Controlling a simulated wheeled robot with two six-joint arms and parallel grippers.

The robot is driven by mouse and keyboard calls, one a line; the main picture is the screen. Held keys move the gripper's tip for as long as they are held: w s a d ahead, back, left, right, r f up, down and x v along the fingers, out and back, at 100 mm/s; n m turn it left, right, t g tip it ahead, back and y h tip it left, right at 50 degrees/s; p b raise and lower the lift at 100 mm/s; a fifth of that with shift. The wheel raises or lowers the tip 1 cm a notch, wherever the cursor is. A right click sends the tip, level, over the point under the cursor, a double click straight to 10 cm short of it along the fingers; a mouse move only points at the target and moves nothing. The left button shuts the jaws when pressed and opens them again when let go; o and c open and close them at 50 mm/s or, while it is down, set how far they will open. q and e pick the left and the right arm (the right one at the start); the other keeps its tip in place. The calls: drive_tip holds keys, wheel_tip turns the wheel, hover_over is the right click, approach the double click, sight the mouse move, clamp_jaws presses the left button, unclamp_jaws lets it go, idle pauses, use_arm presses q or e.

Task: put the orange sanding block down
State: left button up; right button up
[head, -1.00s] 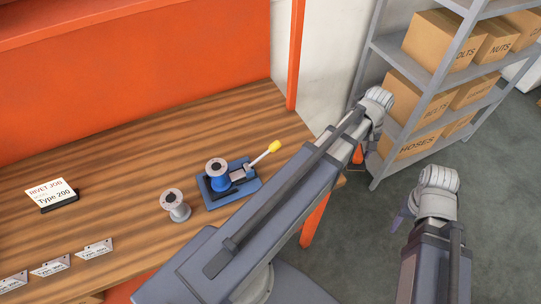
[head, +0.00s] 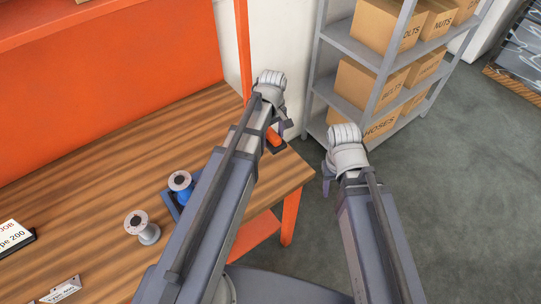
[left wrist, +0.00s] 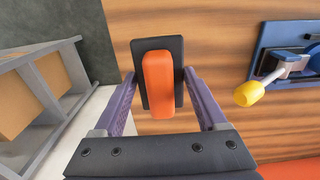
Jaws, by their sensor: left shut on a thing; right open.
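The orange sanding block (left wrist: 158,85), with a dark base, is between the fingers of my left gripper (left wrist: 160,100) in the left wrist view. The gripper is shut on it. In the head view the block (head: 274,137) shows partly behind my left gripper (head: 281,126), at the right end of the wooden workbench (head: 130,165). I cannot tell whether its base touches the wood. My right gripper (head: 328,180) is open over the floor, to the right of the bench.
A blue tool with a yellow-tipped lever (left wrist: 248,93) is right of the block in the left wrist view. A grey shelf (head: 385,60) with cardboard boxes stands beyond the bench's right end.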

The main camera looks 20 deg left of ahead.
sight(272, 134)
use_arm(q)
drive_tip(key=shift+f+b, duration=3.7)
drive_tip(key=shift+f, duration=0.5)
drive_tip(key=shift+f, duration=0.15)
drive_tip(key=o, duration=1.1)
wheel_tip(272, 134, up, 12)
drive_tip(key=p, duration=1.2)
drive_tip(key=shift+r, duration=0.2)
drive_tip(key=s+d+m, duration=0.3)
drive_tip(key=s+m, duration=0.1)
drive_tip(key=s+d+m, duration=0.4)
drive_tip(key=s+m, duration=0.1)
drive_tip(key=s+d+m+y, duration=0.1)
drive_tip(key=s+d+m, duration=0.2)
drive_tip(key=s+m, duration=0.2)
drive_tip(key=shift+s+d, duration=0.15)
drive_tip(key=shift+d, duration=0.15)
